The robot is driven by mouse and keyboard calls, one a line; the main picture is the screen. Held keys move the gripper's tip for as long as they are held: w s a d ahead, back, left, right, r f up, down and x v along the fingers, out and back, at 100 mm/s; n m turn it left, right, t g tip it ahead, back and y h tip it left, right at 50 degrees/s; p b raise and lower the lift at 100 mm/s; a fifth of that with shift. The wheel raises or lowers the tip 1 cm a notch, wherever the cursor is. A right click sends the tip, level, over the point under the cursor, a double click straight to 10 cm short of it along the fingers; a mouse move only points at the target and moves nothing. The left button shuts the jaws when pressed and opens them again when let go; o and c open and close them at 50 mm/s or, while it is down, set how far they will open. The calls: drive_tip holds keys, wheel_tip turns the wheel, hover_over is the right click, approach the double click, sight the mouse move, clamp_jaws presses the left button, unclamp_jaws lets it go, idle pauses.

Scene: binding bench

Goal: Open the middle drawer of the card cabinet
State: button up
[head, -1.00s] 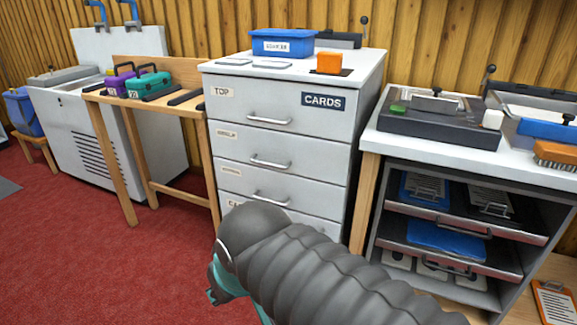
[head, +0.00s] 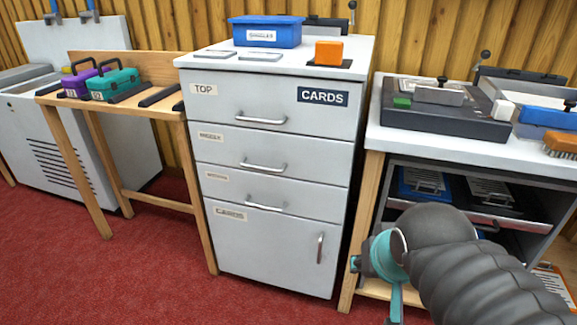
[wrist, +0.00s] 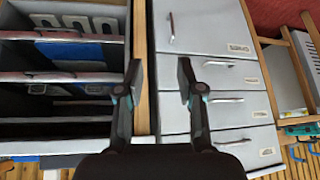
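The card cabinet (head: 330,178) is light grey, with three stacked drawers above a door marked CARDS. The middle drawer (head: 320,166), second from the top, has a silver bar handle (head: 262,166) and a small label at its left. It is shut, as are the other drawers. In the wrist view the cabinet appears turned, with the door at the top and the middle drawer's handle (wrist: 225,100) to the right of my fingers. My gripper (wrist: 158,84) is open and empty, apart from the handle. In the head view it is partly hidden by my arm, right of the cabinet.
A blue bin (head: 264,34) and an orange block (head: 328,51) stand on the cabinet top. A wooden table (head: 160,112) with toolboxes adjoins on the left. A bench (head: 365,136) with open shelving stands close on the right. Red floor is clear in front.

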drive_tip(key=w+m+t+b, duration=0.25)
drive_tip(key=w+m, duration=0.25)
drive_tip(key=w, duration=0.5)
drive_tip(key=m+t+y+b, duration=0.4)
drive_tip(key=m+t+y, duration=0.2)
drive_tip(key=m+y, duration=0.15)
approach(262, 169)
drive_tip(key=shift+m, duration=0.35)
drive_tip(key=b+x, duration=0.1)
drive_tip(key=x, duration=1)
drive_tip(key=shift+s, duration=0.1)
drive_tip(key=shift+c, duration=0.2)
clamp_jaws()
